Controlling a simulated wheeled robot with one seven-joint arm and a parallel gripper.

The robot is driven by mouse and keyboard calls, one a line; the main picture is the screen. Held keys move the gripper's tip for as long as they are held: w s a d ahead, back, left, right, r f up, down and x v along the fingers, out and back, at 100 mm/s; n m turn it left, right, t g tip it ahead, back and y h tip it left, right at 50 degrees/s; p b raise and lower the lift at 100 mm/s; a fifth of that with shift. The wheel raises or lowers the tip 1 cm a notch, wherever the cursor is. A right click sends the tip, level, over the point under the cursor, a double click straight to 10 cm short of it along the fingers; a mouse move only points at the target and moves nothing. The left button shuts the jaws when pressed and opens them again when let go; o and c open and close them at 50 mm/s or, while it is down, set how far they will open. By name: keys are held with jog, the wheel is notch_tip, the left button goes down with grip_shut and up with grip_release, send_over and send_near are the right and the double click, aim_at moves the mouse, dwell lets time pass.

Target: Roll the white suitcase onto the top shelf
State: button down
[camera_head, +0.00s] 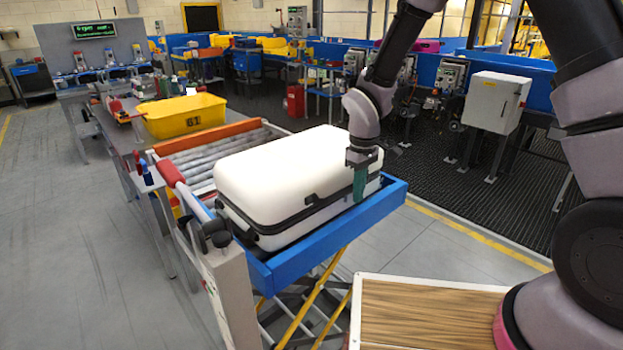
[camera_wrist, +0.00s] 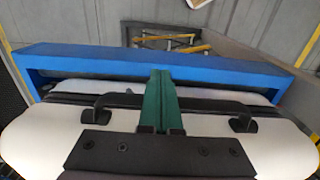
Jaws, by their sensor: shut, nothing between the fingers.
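The white suitcase (camera_head: 285,175) lies flat, with a black band around its edge, on the blue-framed lift platform (camera_head: 335,230) in the head view. Behind it is a roller bed (camera_head: 215,150). My gripper (camera_head: 360,185), with green fingers, is at the suitcase's right end, fingers pointing down. The wrist view shows the fingers (camera_wrist: 160,103) closed together with nothing between them, close to the suitcase's black-edged side (camera_wrist: 215,125) and the blue platform rim (camera_wrist: 100,57). Whether they touch the suitcase I cannot tell. No top shelf can be made out with certainty.
A yellow bin (camera_head: 180,115) marked 61 stands beyond the rollers. A grey post (camera_head: 230,290) stands at the platform's near left corner. A wooden-topped surface (camera_head: 425,312) is at the lower right. Grey floor is open on the left.

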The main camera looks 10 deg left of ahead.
aim_at(336, 180)
jog(key=w+a, duration=0.6)
jog(key=a, duration=0.2)
jog(key=shift+w+a, duration=0.3)
jog(key=shift+w, duration=0.05)
dwell(1.7)
jog(key=shift+s+d, duration=0.9)
jog(key=shift+d, duration=0.25)
jog(key=shift+r, duration=7)
jog(key=shift+d, duration=0.1)
